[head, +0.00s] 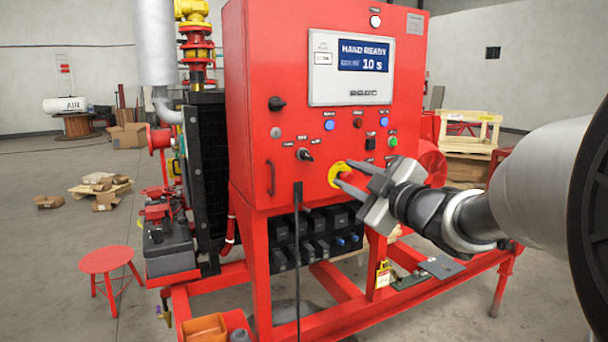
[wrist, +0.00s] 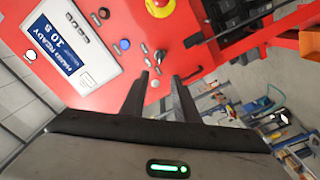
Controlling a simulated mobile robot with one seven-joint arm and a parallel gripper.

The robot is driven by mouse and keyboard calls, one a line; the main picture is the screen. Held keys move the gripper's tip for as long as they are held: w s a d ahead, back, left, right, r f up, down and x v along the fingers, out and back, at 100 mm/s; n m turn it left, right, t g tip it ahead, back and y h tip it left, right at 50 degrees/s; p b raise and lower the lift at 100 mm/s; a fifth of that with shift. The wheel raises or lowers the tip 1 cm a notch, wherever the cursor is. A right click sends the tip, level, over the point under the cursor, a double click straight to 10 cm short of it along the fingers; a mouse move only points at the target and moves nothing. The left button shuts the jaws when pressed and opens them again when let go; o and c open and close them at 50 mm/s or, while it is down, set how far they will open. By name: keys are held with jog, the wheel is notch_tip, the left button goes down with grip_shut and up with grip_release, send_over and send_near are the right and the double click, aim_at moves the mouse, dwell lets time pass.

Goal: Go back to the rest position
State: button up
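My gripper (head: 342,176) is in front of the lower right part of the red control cabinet (head: 262,130) in the head view. Its two fingers are apart with nothing between them. In the wrist view the fingers of my gripper (wrist: 160,82) stand apart, pointing toward the cabinet face (wrist: 110,95). In the head view the fingertips overlap a yellow-ringed control (head: 334,181); whether they touch it cannot be told. The wrist view shows a red emergency button on a yellow base (wrist: 159,5) beyond the fingers.
A black selector switch (head: 304,154) and several buttons sit on the cabinet face. The red skid frame (head: 330,318) runs below my arm. A red stool (head: 105,260) stands at left. Wooden pallets (head: 468,132) stand behind at right. The floor at left is mostly open.

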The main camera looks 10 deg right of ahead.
dwell(0.3)
jog(key=s+d+f+m+g+h, duration=0.4)
jog(key=s+f+m+h, duration=0.1)
jog(key=s+m+h, duration=0.4)
jog(key=s+a+f+m+g+y, duration=0.2)
jog(key=s+a+f+g, duration=0.3)
jog(key=s, duration=0.4)
jog(key=s+a+f+m+g+y, duration=0.1)
jog(key=s+a+f+m+g, duration=0.2)
jog(key=s+f, duration=0.45)
jog(key=s+a+r+p, duration=0.1)
jog(key=s+r+p, duration=0.2)
jog(key=r+p, duration=1.8)
jog(key=shift+a+r, duration=0.2)
jog(key=shift+r, duration=0.1)
